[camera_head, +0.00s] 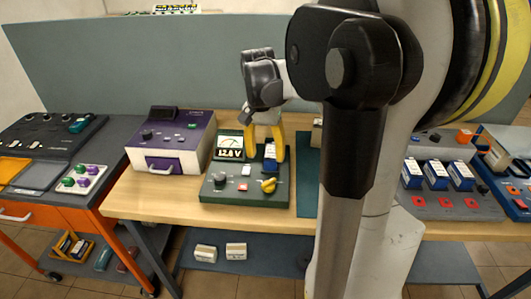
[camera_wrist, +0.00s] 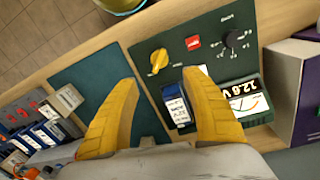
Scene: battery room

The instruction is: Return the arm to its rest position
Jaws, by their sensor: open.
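My gripper (camera_head: 264,156) hangs over the dark green battery tester (camera_head: 220,190) on the wooden bench, its two yellow fingers pointing down and apart. In the wrist view my gripper (camera_wrist: 158,80) is open, with nothing clasped. A blue and white battery (camera_wrist: 176,108) sits in the tester and appears between the fingers, close to the right one. It also shows in the head view (camera_head: 270,157), partly behind a finger. Whether a finger touches the battery I cannot tell. My arm covers part of the bench in the head view.
A purple and white device (camera_head: 175,140) stands left of the tester. A teal mat (camera_wrist: 95,85) lies beside the tester. A rack of blue and white batteries (camera_head: 437,180) stands at the right. A grey panel (camera_head: 130,60) rises behind the bench.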

